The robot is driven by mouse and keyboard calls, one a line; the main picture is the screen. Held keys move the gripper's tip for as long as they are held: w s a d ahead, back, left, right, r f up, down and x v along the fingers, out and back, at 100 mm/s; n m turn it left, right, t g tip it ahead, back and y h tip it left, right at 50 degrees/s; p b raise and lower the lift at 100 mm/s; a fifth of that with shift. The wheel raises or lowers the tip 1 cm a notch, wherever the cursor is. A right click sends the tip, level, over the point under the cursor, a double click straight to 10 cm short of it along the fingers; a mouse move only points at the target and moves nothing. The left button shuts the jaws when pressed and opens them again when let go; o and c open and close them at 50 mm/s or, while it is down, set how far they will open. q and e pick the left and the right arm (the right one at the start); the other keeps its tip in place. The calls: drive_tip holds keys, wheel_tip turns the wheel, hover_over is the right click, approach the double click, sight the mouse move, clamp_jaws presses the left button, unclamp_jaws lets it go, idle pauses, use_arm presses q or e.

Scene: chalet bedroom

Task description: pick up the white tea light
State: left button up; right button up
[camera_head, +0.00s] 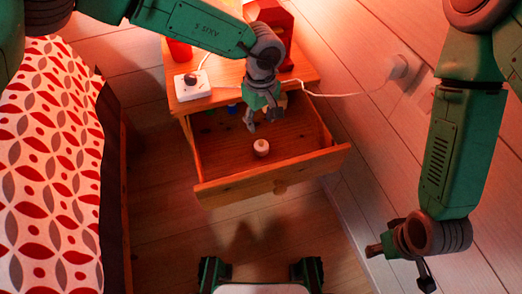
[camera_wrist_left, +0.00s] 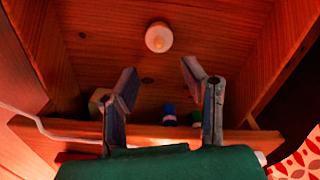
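The white tea light (camera_head: 261,147) sits on the floor of the open wooden drawer (camera_head: 228,194), near the drawer's front. It also shows in the left wrist view (camera_wrist_left: 159,37), beyond the fingertips. My left gripper (camera_head: 261,124) is over the drawer, behind the tea light in the head view. Its two fingers are spread apart and nothing is between them, as the left wrist view (camera_wrist_left: 158,75) shows. My right gripper (camera_head: 400,265) hangs at the lower right of the head view, away from the drawer. Its fingers are only partly visible.
Small blue and green items (camera_wrist_left: 169,115) lie at the drawer's back, under the nightstand top (camera_head: 210,104). A white box with a dark knob (camera_head: 192,85), a red object (camera_head: 179,50) and a white cable (camera_head: 335,95) are on or near the top. A patterned bed (camera_head: 50,170) stands left.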

sight(262, 140)
use_arm(q)
wheel_tip(262, 140, down, 3)
drive_tip(key=shift+d+r+b, duration=0.1)
drive_tip(key=shift+d+b, duration=0.05)
drive_tip(key=shift+b, duration=0.2)
wheel_tip(262, 140, down, 5)
drive_tip(key=b, duration=0.3)
